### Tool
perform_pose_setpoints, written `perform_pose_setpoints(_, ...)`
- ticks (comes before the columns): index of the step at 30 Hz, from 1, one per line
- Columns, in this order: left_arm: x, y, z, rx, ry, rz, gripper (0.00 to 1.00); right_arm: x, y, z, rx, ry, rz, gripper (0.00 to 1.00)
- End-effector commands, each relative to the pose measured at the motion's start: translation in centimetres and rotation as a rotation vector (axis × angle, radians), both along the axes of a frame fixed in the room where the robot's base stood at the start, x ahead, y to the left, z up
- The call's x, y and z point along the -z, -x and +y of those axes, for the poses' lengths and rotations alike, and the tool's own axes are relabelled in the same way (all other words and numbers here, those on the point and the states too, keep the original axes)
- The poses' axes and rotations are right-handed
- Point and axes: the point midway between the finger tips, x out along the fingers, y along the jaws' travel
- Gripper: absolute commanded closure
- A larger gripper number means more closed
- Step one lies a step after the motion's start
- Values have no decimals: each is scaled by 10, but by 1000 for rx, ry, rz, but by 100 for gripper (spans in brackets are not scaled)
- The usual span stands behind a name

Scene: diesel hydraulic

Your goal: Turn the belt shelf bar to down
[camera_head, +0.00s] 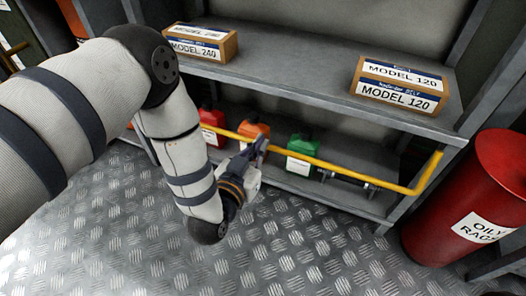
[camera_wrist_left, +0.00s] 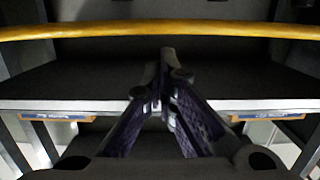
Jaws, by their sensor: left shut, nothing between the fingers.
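The yellow belt shelf bar (camera_head: 350,172) runs across the front of the grey shelf unit, with its right end bent up toward the upright. It crosses in front of the lower bay, where several containers stand. In the left wrist view the bar (camera_wrist_left: 160,30) spans the top of the picture. My left gripper (camera_head: 262,146) is at the bar, left of the green container. In the wrist view its fingertips (camera_wrist_left: 167,52) are together with nothing between them, just short of the bar in the picture. I cannot tell whether they touch it. My right gripper is not in view.
Boxes labelled MODEL 240 (camera_head: 201,42) and MODEL 120 (camera_head: 402,86) stand on the upper shelf (camera_head: 300,75). Red (camera_head: 212,125), orange (camera_head: 254,132) and green (camera_head: 301,155) containers stand below. A red oily-rags drum (camera_head: 470,195) is at the right. The tread-plate floor in front is clear.

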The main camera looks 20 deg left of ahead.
Motion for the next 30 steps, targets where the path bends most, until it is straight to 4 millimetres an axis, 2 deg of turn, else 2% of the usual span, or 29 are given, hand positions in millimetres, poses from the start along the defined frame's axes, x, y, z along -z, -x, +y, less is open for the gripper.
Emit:
perform_pose_setpoints(1, 9, -4, 0, 0, 0, 2, 100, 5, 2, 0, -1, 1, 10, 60)
perform_pose_setpoints(3, 11, -7, 0, 0, 0, 0, 100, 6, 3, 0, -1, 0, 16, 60)
perform_pose_setpoints(15, 12, -10, 0, 0, 0, -2, 100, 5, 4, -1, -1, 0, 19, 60)
perform_pose_setpoints(22, 26, -24, -1, 0, -1, -1, 100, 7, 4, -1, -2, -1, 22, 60)
perform_pose_setpoints(30, 25, -24, -1, 1, 0, 0, 100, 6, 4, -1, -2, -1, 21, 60)
